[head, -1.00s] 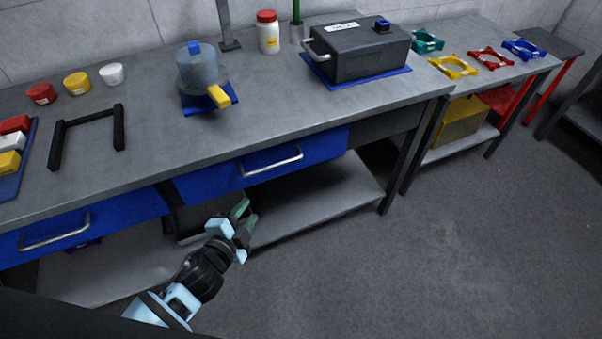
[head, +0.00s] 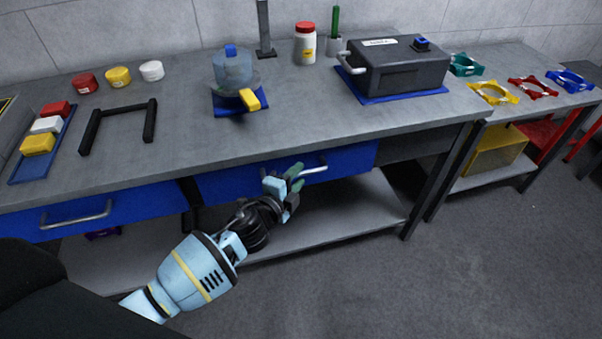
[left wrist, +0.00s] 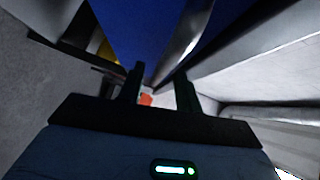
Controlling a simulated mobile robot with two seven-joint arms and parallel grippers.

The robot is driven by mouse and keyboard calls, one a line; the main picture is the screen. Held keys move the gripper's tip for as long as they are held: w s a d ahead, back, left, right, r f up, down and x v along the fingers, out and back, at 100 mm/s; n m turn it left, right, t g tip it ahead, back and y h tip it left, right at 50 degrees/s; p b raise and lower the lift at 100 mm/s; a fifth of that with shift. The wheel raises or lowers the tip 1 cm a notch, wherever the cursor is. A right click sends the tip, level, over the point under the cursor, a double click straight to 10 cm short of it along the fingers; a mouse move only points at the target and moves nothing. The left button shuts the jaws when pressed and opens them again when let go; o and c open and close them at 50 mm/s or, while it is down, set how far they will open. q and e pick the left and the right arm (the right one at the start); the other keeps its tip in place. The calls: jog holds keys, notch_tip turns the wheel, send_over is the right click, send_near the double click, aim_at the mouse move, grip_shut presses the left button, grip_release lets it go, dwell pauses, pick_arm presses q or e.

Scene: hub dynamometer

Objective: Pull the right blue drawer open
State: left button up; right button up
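The right blue drawer (head: 345,160) sits under the bench top and looks closed. Its silver bar handle (head: 316,170) is partly hidden by my left gripper (head: 297,178). That gripper is at the handle's left part, in front of the drawer. In the left wrist view my two dark fingers (left wrist: 161,88) stand apart with a gap between them. The blue drawer front (left wrist: 135,25) and the silver handle (left wrist: 187,38) lie ahead, the handle running toward the gap. I cannot tell whether the fingers touch it. My right gripper is not in view.
The left blue drawer (head: 130,203) has a similar handle and looks closed. A lower shelf (head: 350,205) lies beneath the drawers. A dark box (head: 400,72), a blue-grey round device (head: 232,70) and a black frame (head: 118,112) stand on the bench. The floor in front is clear.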

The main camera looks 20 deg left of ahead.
pick_arm(q)
jog(key=shift+x, duration=1.15)
jog(key=shift+c, duration=0.2)
grip_shut()
